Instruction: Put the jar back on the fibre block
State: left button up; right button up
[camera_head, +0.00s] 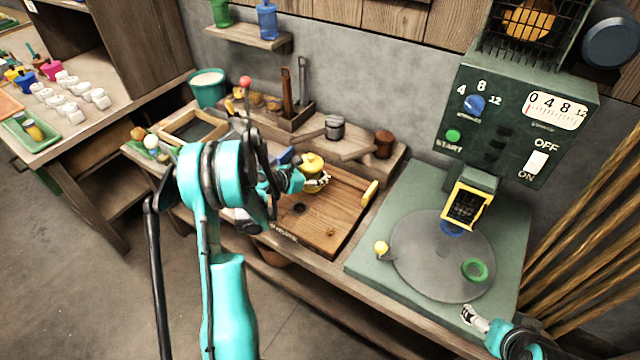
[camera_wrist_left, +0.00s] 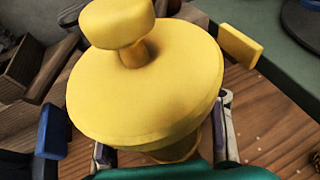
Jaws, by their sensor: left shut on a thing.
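A yellow jar-like thing with a wide round top and a knob (camera_head: 312,162) is held over the wooden board (camera_head: 345,200). In the left wrist view the yellow jar (camera_wrist_left: 150,85) fills the middle, and its lower part is mostly hidden under the wide top. My left gripper (camera_head: 316,182) is shut on it, with one finger on each side; whether its base touches the board I cannot tell. I cannot pick out the fibre block for certain. My right gripper (camera_head: 472,316) is by the front edge of the green machine base; its opening is too small to judge.
To the right is the green machine with a round plate (camera_head: 425,265) and a green ring (camera_head: 474,270).

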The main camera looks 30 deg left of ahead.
pick_arm(q)
notch_tip(320, 180, down, 4)
jog(key=shift+b, duration=1.05)
jog(key=shift+r, duration=0.15)
jog(key=o, duration=1.7)
jog(key=shift+s, duration=0.15)
jog(key=p+v, duration=0.4)
jog(key=v, duration=0.7)
jog(key=shift+r, duration=0.1)
jog(key=shift+s+a+r, duration=0.1)
jog(key=shift+s+a, duration=0.05)
jog(key=shift+s, duration=0.1)
